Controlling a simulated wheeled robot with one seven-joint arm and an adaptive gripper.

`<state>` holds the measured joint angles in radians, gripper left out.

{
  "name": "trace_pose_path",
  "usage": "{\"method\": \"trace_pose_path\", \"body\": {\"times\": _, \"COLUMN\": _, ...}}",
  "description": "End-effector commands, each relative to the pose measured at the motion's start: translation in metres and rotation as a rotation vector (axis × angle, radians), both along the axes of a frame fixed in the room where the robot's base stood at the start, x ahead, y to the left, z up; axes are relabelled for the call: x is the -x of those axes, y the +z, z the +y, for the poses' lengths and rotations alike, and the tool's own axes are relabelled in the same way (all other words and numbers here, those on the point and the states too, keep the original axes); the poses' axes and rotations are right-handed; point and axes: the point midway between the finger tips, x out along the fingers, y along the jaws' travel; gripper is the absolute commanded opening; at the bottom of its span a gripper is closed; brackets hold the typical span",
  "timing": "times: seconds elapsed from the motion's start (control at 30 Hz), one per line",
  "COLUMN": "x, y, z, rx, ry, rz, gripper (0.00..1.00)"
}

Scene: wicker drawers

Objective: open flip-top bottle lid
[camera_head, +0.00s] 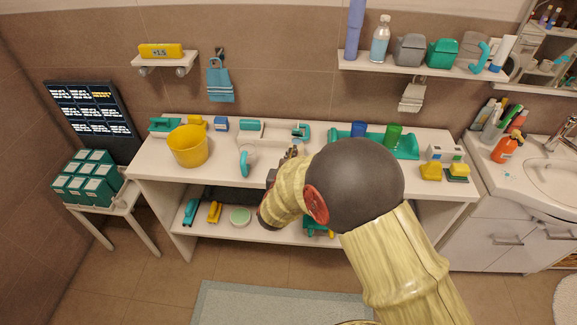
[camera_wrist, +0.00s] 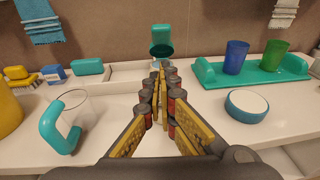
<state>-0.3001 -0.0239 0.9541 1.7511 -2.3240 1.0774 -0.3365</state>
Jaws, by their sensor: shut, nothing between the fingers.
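A teal flip-top lid (camera_wrist: 162,34) stands raised at the top middle of the wrist view, over a darker round teal rim. It looks tipped open; the bottle body below is mostly hidden behind my fingers. In the head view a small teal and dark piece (camera_head: 301,131) shows at the tray, probably the same top. My gripper (camera_wrist: 160,70) is shut and empty, its fingertips just in front of and below the teal top in the picture. I cannot tell whether they touch it. In the head view my arm hides most of the gripper (camera_head: 296,150).
A glass mug with a teal handle (camera_wrist: 60,126) stands left of my fingers. A round teal dish with a white top (camera_wrist: 247,104) is at the right. A teal tray (camera_wrist: 265,74) holds blue (camera_wrist: 236,57) and green (camera_wrist: 274,60) cups. Some bare counter lies between them.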

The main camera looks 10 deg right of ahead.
Motion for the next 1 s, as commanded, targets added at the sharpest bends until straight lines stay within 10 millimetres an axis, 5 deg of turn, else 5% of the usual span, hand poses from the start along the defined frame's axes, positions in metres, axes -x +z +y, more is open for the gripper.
{"method": "trace_pose_path", "body": {"times": 0.3, "x": -0.024, "y": 0.022, "z": -0.010, "rx": -0.001, "ry": 0.000, "rz": -0.003, "gripper": 0.00}}
{"method": "trace_pose_path", "body": {"times": 1.0, "x": -0.027, "y": 0.030, "z": -0.011, "rx": -0.018, "ry": -0.001, "rz": 0.035, "gripper": 0.00}}
